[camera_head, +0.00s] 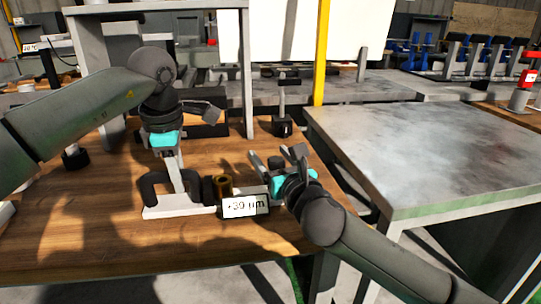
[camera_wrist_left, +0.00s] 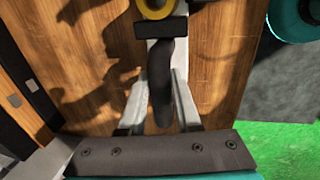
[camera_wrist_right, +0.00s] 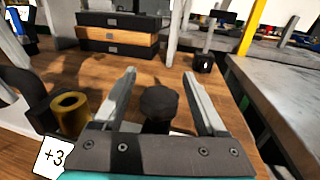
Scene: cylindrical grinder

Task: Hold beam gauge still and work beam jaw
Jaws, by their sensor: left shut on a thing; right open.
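The beam gauge has a pale base (camera_head: 165,211), a black arched handle (camera_head: 152,186), a brass cylinder (camera_head: 223,187) and a display (camera_head: 245,206) reading about +39 µm. It lies flat on the wooden bench. My left gripper (camera_head: 180,192) points down and is shut on the black handle; in the left wrist view the handle (camera_wrist_left: 160,85) runs between the fingers. My right gripper (camera_head: 277,157) is open at the gauge's right end. In the right wrist view a round black knob (camera_wrist_right: 158,102), apparently the jaw's, sits between its spread fingers (camera_wrist_right: 160,90), with gaps on both sides.
The wooden bench (camera_head: 95,230) has stacked dark boxes (camera_wrist_right: 115,35) at the back and a small stand on a black block (camera_head: 283,128). A grey metal table (camera_head: 430,150) stands to the right. A yellow post (camera_head: 320,60) rises behind.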

